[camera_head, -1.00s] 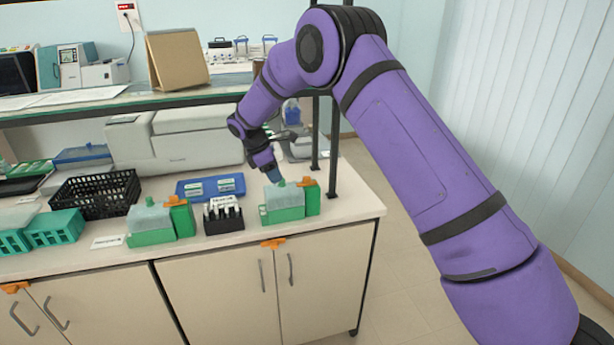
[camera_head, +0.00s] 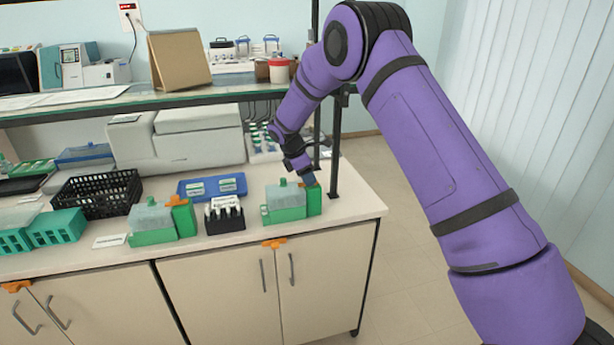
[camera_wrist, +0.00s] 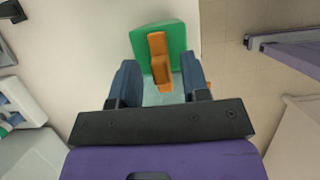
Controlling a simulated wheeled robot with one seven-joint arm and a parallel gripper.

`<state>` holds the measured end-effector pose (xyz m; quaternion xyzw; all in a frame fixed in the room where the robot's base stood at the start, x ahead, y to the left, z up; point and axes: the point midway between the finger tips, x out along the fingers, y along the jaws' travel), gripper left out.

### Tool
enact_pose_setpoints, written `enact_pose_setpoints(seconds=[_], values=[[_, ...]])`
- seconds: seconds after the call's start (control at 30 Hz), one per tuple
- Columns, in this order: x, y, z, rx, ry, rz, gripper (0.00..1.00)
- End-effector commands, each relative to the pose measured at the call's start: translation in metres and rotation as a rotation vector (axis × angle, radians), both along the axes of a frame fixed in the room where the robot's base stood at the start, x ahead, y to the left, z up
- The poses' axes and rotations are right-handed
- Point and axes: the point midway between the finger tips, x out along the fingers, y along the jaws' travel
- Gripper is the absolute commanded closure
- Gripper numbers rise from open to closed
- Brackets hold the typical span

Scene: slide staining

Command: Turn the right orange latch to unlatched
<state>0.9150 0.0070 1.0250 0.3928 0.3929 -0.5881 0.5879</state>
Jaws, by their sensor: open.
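The right staining box (camera_head: 284,203) has a pale grey-blue tank on a green base, with a green end block (camera_head: 315,201) at its right. My gripper (camera_head: 309,180) is just above that block and hides its orange latch in the head view. In the wrist view the orange latch (camera_wrist: 159,55) lies on top of the green block (camera_wrist: 176,37), ahead of and roughly centred between the blue fingers of my open gripper (camera_wrist: 161,88). I cannot tell whether the fingers touch it.
A matching left box (camera_head: 152,223) has its own orange latch (camera_head: 178,200). A black slide rack (camera_head: 224,216) and blue tray (camera_head: 212,187) stand left of the right box. A shelf post (camera_head: 335,150) is close behind my gripper. Orange pieces also sit on the cabinet front (camera_head: 273,243).

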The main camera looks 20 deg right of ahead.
Motion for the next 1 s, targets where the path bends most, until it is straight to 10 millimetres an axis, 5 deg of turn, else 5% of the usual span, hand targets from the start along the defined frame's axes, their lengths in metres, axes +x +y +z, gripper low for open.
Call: enact_pose_setpoints(seconds=[0.1, 0.3, 0.67, 1.0], values=[[0.0, 0.0002, 0.0001, 0.0, 0.0, 0.0, 0.6], [0.0001, 0.0003, 0.0003, 0.0, 0.0, 0.0, 1.0], [0.0007, 0.0005, 0.0006, 0.0, -0.001, -0.053, 1.0], [0.0017, 0.0003, 0.0004, 0.0, -0.001, -0.283, 1.0]])
